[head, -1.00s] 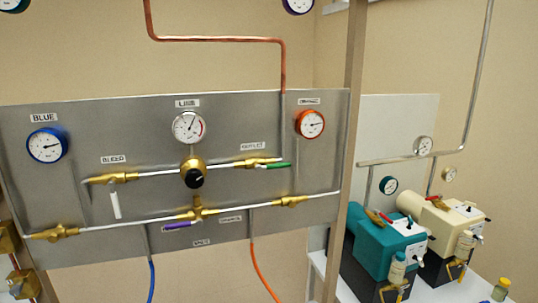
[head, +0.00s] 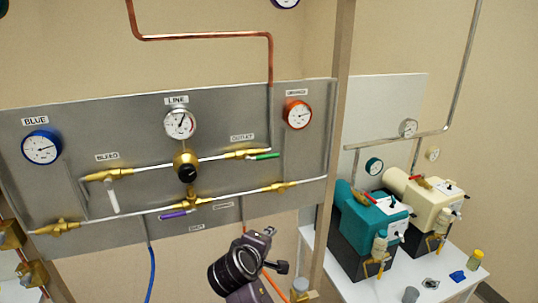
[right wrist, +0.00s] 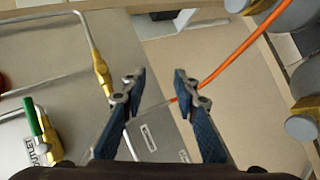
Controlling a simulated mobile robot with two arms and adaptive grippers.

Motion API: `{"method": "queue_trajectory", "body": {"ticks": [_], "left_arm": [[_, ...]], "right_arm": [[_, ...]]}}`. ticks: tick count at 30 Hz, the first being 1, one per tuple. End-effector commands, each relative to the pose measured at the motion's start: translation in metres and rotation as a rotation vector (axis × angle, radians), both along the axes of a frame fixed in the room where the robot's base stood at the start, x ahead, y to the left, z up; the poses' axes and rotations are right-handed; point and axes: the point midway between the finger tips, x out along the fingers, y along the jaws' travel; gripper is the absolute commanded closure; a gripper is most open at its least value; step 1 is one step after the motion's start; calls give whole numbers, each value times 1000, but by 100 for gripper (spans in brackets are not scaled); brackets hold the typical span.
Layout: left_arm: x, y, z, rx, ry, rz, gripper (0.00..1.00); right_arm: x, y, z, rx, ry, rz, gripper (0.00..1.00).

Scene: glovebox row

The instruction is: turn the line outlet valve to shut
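The line outlet valve is a brass body (head: 243,153) under the OUTLET label (head: 242,137), on the grey panel's upper pipe. Its green lever (head: 264,156) points right, roughly along the pipe. In the right wrist view the green lever (right wrist: 32,116) is at the left edge beside its brass body. My right gripper (head: 275,252) is below the panel's lower right part, apart from the lever. In the right wrist view its blue fingers (right wrist: 158,80) are spread with nothing held between them. My left gripper is not in view.
The bleed valve's white lever (head: 113,201) hangs down, and a purple lever (head: 172,215) lies along the lower pipe. A black regulator knob (head: 187,173) sits between. An orange hose (head: 273,287) runs near my right gripper. A post (head: 335,150) and pumps (head: 372,222) stand right.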

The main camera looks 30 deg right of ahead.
Motion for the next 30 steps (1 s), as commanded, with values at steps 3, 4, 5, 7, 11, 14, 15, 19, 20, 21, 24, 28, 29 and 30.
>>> {"method": "queue_trajectory", "body": {"ticks": [3, 4, 5, 7, 11, 14, 15, 19, 20, 21, 24, 28, 29, 30], "left_arm": [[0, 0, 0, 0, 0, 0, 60], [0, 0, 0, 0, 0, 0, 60], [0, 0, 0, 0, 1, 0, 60], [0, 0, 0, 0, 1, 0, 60], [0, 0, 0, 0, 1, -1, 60], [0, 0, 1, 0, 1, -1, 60], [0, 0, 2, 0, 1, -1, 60], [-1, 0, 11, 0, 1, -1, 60], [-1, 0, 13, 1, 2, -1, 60], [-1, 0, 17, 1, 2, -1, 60], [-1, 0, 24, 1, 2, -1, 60], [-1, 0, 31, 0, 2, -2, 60], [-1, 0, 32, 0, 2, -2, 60], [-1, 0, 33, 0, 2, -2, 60]], "right_arm": [[42, -9, 73, -186, -10, -9, 72], [49, -11, 89, -229, -8, -14, 72], [55, -12, 105, -270, -5, -18, 72], [66, -14, 137, -352, 2, -29, 72], [77, -15, 179, -454, 16, -47, 72], [80, -17, 193, -489, 22, -55, 72], [82, -19, 196, -495, 24, -56, 72], [89, -32, 196, -498, 26, -59, 72], [91, -36, 196, -498, 26, -59, 72], [95, -42, 196, -497, 26, -58, 72], [103, -56, 193, -498, 25, -58, 72], [113, -71, 189, -495, 24, -57, 72], [114, -74, 188, -495, 24, -57, 72], [116, -76, 188, -494, 23, -57, 72]]}}
